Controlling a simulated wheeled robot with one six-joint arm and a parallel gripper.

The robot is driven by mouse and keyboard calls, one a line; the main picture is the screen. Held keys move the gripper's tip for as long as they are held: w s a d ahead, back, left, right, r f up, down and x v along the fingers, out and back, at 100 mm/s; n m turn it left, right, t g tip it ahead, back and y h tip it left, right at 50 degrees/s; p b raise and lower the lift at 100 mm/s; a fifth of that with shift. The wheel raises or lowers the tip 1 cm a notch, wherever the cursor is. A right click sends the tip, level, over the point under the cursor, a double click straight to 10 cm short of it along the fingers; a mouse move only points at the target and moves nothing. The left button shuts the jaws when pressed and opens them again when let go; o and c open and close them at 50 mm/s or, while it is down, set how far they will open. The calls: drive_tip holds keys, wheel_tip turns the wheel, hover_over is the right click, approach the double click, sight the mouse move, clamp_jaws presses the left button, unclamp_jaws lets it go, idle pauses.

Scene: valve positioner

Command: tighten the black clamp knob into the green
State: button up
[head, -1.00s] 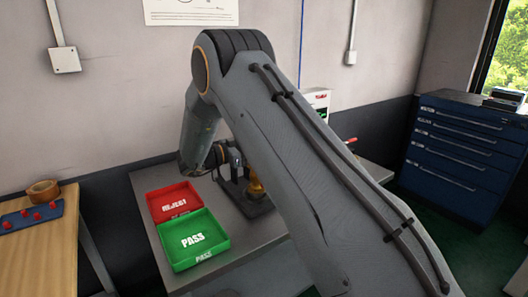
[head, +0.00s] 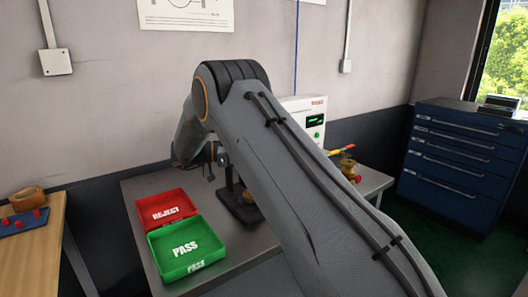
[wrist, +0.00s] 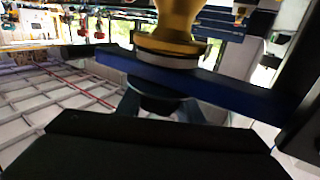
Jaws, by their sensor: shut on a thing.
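In the wrist view the black clamp knob (wrist: 153,102) sits under a blue bar (wrist: 215,83). A yellow-brass body (wrist: 172,28) rests above the bar. My gripper (wrist: 158,108) is shut on the knob, one grey finger on each side of it. In the head view my own arm covers the knob and most of the gripper. Part of the dark clamp stand (head: 236,206) shows beside the arm. No green band on the clamp can be made out in either view.
A red REJECT tray (head: 166,207) and a green PASS tray (head: 186,250) lie left of the stand on the grey bench (head: 134,192). A white box with a lit display (head: 305,105) and a small brass part (head: 348,166) are behind and right of my arm.

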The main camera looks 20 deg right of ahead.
drive_tip(key=o, duration=1.1)
drive_tip(key=shift+c, duration=0.2)
drive_tip(key=a, duration=0.3)
drive_tip(key=w+a, duration=0.1)
drive_tip(key=a, duration=0.1)
drive_tip(key=shift+a+r, duration=0.1)
drive_tip(key=shift+a, duration=0.15)
drive_tip(key=shift+a+r+p, duration=0.15)
drive_tip(key=shift+r+p, duration=0.05)
drive_tip(key=shift+p, duration=0.65)
drive_tip(key=shift+w+a+p, duration=0.15)
drive_tip(key=shift+a+p, duration=0.1)
drive_tip(key=shift+p, duration=0.7)
drive_tip(key=shift+a+p, duration=0.1)
drive_tip(key=shift+p, duration=0.35)
drive_tip(key=p, duration=0.2)
drive_tip(key=shift+a+p, duration=0.35)
